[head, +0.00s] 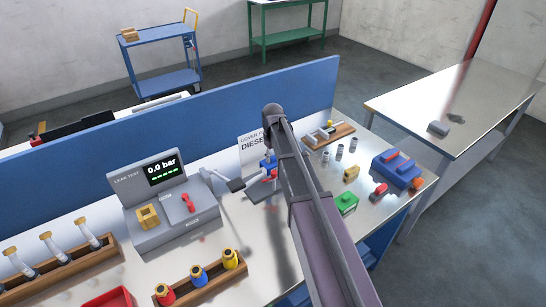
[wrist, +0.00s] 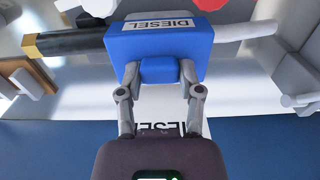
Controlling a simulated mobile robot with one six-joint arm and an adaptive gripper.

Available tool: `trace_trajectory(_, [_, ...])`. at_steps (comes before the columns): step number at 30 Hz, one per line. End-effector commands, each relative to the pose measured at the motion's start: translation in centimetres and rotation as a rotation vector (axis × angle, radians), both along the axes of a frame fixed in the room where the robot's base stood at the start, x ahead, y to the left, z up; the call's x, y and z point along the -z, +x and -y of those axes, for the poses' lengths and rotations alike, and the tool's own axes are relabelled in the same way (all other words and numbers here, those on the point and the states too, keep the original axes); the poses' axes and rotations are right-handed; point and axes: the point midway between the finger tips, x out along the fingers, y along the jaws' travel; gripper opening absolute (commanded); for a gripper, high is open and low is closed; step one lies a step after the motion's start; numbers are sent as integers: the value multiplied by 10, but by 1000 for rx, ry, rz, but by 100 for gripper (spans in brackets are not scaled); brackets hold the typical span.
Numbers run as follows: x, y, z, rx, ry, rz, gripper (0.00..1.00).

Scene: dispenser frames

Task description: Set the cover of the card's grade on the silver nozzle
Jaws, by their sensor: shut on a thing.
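The card (head: 252,148) stands at the back of the bench and reads DIESEL, partly hidden by my arm. My gripper (wrist: 158,82) is shut on a blue cover (wrist: 160,48) labelled DIESEL. In the head view the blue cover (head: 268,161) shows small beside my arm. In the wrist view, a black hose with a brass fitting (wrist: 35,45) shows at the cover's left, and a silver nozzle spout (wrist: 245,31) emerges at its right. The cover overlaps the nozzle's middle; whether it is fully seated is hidden.
A grey leak tester (head: 165,208) reads 0.0 bar at left. A wooden rack (head: 213,283) holds red, blue and yellow-topped fittings in front. A blue panel (head: 130,125) closes the bench's back.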

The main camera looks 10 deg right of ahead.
Motion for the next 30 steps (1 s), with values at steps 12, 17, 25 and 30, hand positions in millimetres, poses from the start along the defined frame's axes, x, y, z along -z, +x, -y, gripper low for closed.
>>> trace_trajectory(12, [0, 0, 1, 0, 0, 0, 0])
trace_trajectory(17, [1, 0, 1, 0, 0, 0, 0])
trace_trajectory(25, [6, 0, 1, 0, 0, 0, 0])
trace_trajectory(30, [9, 0, 1, 0, 0, 0, 0])
